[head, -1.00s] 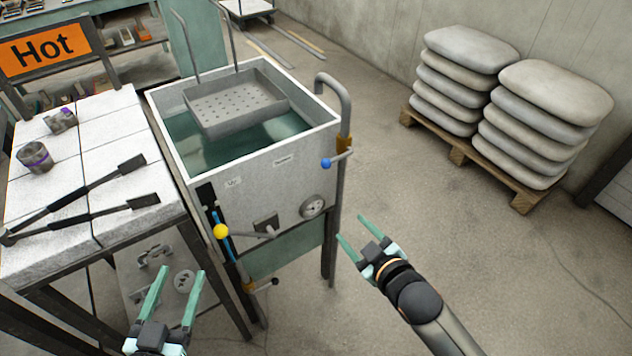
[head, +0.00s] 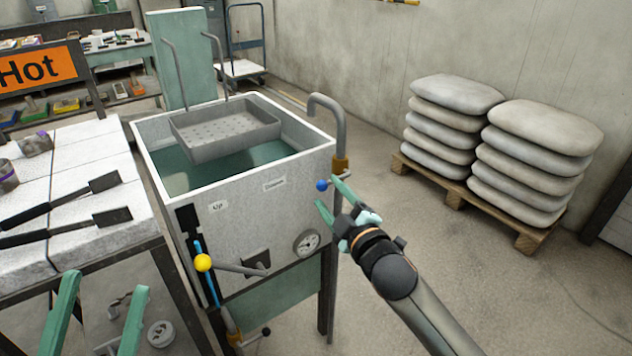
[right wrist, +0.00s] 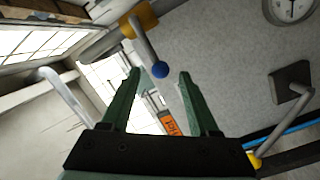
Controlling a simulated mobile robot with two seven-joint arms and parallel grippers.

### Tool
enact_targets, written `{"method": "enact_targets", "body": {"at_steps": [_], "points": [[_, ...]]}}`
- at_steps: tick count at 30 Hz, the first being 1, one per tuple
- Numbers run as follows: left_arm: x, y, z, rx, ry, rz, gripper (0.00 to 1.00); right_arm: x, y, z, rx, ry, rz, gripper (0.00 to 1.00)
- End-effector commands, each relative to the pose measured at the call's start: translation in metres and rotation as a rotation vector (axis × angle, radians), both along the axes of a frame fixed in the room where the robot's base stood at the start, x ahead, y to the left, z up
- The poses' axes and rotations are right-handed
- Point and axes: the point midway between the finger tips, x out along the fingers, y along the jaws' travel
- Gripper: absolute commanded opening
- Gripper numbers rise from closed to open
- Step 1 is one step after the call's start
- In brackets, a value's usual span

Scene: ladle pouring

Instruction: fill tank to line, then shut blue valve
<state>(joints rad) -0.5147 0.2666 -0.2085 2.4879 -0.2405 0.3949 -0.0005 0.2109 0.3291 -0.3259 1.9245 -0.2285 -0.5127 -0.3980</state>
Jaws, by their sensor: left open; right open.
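The tank (head: 240,215) is an open white box with greenish water (head: 180,175) inside, its surface below the rim. A blue strip in the sight slot (head: 205,280) shows on its front left; I cannot make out a fill line. The blue valve knob (head: 322,185) sits on a lever below the brass fitting of the bent pipe. My right gripper (head: 327,192) is open at this knob. In the right wrist view, the knob (right wrist: 160,70) appears between the open fingertips (right wrist: 160,75); contact is not clear. My left gripper (head: 106,283) is open and empty at lower left.
A perforated tray (head: 225,130) hangs in the tank. A yellow-knobbed lever (head: 204,263) and a dial (head: 306,243) are on its front. Stacked sacks (head: 535,160) stand right; the floor between is clear.

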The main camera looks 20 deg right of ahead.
Motion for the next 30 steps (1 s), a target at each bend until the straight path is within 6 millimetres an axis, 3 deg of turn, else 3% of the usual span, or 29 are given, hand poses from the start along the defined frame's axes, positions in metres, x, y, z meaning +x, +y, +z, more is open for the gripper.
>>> {"method": "enact_targets", "body": {"at_steps": [4, 12, 26, 30], "points": [[-0.016, -0.002, 0.011, 0.002, -0.093, -0.022, 0.65, 0.027, 0.004, -0.001, 0.000, -0.002, 0.000, 0.61], [-0.013, -0.003, 0.000, -0.007, -0.073, -0.030, 0.65, 0.062, 0.010, -0.002, 0.000, -0.001, 0.001, 0.61], [-0.013, -0.003, -0.002, -0.011, -0.069, -0.034, 0.65, 0.071, 0.011, -0.001, 0.001, 0.001, 0.001, 0.61], [-0.013, -0.003, -0.002, -0.011, -0.069, -0.034, 0.65, 0.071, 0.011, -0.001, 0.001, 0.001, 0.001, 0.46]]}}
